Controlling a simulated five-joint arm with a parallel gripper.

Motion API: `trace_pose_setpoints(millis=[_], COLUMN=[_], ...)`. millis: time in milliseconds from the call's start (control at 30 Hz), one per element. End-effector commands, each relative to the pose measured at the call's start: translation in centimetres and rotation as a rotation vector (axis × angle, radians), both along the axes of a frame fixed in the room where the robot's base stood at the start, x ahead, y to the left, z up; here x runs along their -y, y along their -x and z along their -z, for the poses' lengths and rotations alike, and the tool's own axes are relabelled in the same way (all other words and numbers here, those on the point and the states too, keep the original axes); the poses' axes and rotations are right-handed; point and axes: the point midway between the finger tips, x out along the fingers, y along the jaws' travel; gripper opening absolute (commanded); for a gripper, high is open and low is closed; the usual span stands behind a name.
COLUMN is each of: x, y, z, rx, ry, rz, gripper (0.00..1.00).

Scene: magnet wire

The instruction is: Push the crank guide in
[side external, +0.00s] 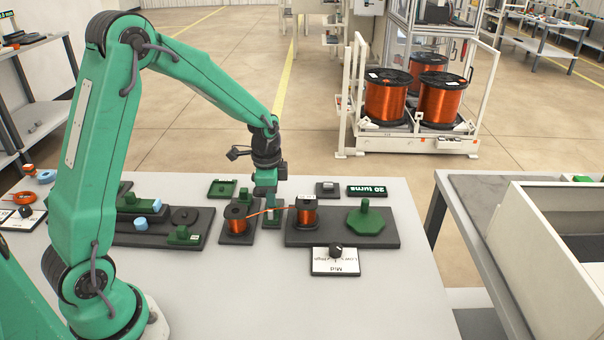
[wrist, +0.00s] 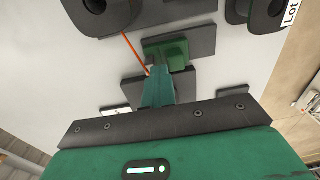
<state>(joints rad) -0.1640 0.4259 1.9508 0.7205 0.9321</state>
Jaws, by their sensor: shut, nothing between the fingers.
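My gripper (side external: 268,190) points down between two copper wire spools, its fingers shut with nothing between them. In the wrist view the gripper (wrist: 157,88) is right beside a green guide block (wrist: 178,54) on a dark base plate; whether it touches cannot be told. The guide block also shows below the gripper in the side view (side external: 271,221), partly hidden by it. An orange wire (wrist: 134,53) ends near the fingertips; in the side view the wire (side external: 262,212) runs from the left spool (side external: 237,225) toward the right spool (side external: 306,217).
A green octagonal piece with a knob (side external: 366,225) sits on the dark plate at right. A dial marked "Mid" (side external: 336,252) stands in front. Green and blue parts (side external: 150,207) lie on a dark base at left.

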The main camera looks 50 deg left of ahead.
Motion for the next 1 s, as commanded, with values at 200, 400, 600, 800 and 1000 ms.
trace_pose_setpoints(millis=[200,400,600,800,1000], x=[1.3,1.3,1.3,1.3,1.3], y=[1.4,1.4,1.4,1.3,1.5], z=[2.8,2.8,2.5,1.3,0.1], rx=[-0.049,-0.049,-0.048,-0.048,-0.057], ry=[0.008,0.008,0.007,0.007,0.009], rz=[0.020,0.019,0.019,0.020,0.020], gripper=[0.16,0.18,0.17,0.12,0.26])
